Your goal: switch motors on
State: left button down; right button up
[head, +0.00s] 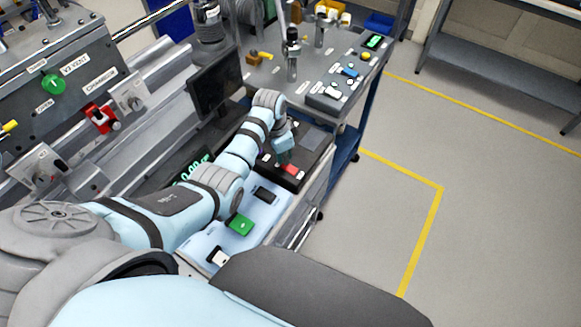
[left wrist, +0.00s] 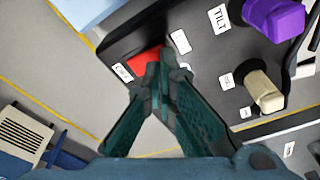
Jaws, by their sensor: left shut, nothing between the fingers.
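A red switch (head: 291,169) sits on a dark control box (head: 313,160) on the bench. The fingers hide part of the switch. My right gripper is not in view.
A purple knob (left wrist: 275,18) near a TILT label and a beige knob (left wrist: 265,92) stand on the same panel. A dark monitor (head: 215,82) stands behind my left arm. A green switch (head: 240,225) lies nearer on a pale panel.

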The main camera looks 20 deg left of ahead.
pick_arm(q)
jog(key=shift+f+b, duration=0.55)
jog(key=shift+f, duration=0.4)
notch_tip(320, 180, up, 5)
jog(key=p, duration=0.5)
jog(key=shift+r+p, duration=0.2)
jog(key=shift+p, duration=0.1)
jog(key=shift+r, duration=0.25)
jog(key=shift+r+b, duration=0.35)
jog(key=shift+r, duration=0.25)
